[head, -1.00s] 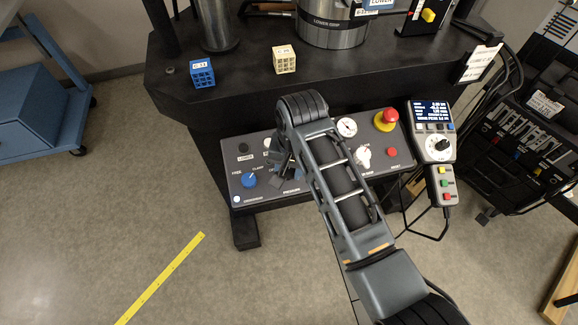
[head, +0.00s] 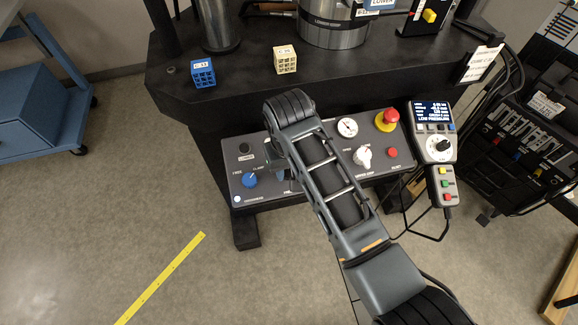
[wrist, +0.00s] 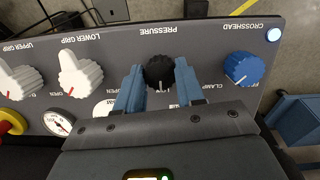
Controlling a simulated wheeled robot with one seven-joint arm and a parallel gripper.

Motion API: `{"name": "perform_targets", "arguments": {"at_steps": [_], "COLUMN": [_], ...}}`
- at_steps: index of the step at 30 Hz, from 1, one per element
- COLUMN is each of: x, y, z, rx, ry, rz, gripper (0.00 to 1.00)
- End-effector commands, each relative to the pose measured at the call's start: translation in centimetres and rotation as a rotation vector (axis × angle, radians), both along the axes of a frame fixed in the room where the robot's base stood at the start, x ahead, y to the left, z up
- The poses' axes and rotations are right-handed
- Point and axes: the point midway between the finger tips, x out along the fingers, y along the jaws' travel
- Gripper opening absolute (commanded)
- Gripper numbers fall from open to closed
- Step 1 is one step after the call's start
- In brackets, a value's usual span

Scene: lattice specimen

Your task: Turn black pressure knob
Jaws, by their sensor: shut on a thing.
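The black pressure knob (wrist: 158,72) sits on the grey control panel under the PRESSURE label, in the upper middle of the wrist view. My gripper (wrist: 160,78) has its two blue fingers on either side of the knob, shut on it. A short light mark shows on the knob face. In the head view my arm hides the knob and most of the gripper. The panel (head: 318,192) is on the front of the black machine.
The blue crosshead knob (wrist: 243,66) is right of my gripper in the wrist view; white grip knobs (wrist: 80,74) are left. A red emergency button (head: 387,119) and a handheld controller (head: 435,145) are at the right. Two lattice cubes, blue (head: 203,72) and cream (head: 287,60), stand on the machine.

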Motion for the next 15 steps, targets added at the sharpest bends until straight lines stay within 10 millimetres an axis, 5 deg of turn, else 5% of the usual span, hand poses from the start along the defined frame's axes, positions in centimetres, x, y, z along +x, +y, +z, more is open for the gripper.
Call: {"name": "perform_targets", "arguments": {"at_steps": [10,11,15], "x": [0.06,0.06,0.04], "y": [0.03,0.03,0.02], "z": [0.07,0.07,0.06], "rx": [0.0,0.001,0.001], "ry": [-0.002,-0.002,-0.002], "rz": [0.002,0.002,0.001], "gripper": [0.07,0.38,0.52]}}
